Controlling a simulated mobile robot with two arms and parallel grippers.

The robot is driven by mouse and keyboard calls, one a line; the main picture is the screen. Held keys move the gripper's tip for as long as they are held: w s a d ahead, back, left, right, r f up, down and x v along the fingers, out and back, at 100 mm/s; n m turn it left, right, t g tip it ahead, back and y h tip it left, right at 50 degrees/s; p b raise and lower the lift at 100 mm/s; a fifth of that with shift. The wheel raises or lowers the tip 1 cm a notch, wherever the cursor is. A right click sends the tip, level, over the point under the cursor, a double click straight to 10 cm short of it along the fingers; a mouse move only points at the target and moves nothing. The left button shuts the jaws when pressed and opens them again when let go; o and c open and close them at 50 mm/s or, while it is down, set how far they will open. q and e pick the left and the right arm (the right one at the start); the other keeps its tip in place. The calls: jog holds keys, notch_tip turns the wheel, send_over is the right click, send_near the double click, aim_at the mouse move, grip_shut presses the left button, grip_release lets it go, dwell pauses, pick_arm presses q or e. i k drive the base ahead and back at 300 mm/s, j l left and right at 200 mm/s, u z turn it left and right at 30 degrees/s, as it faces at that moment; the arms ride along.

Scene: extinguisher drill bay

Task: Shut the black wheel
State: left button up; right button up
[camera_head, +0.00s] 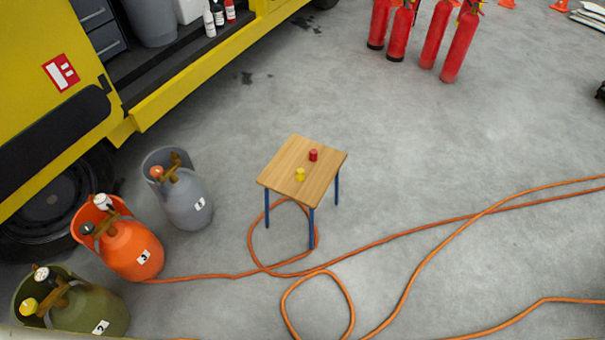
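A small black wheel (87,228) sits on the valve of the orange gas cylinder (130,250), marked 3, at the left. A round gauge (103,201) is beside it. I cannot tell from here how far the wheel is turned. The grey cylinder (186,203), marked 1, has an orange-red wheel (157,171). The olive cylinder (97,312), marked 2, has a yellow wheel (29,306) and its own gauge (41,274). Neither of my grippers is in view.
A yellow truck (165,98) stands at the left, its tyre (40,210) behind the cylinders. A small wooden table (287,160) bears a red cap (313,155) and a yellow cap (300,174). An orange hose (400,234) crosses the floor. Red extinguishers (459,48) stand at the back.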

aim_at(86, 228)
jog(key=u, duration=1.7)
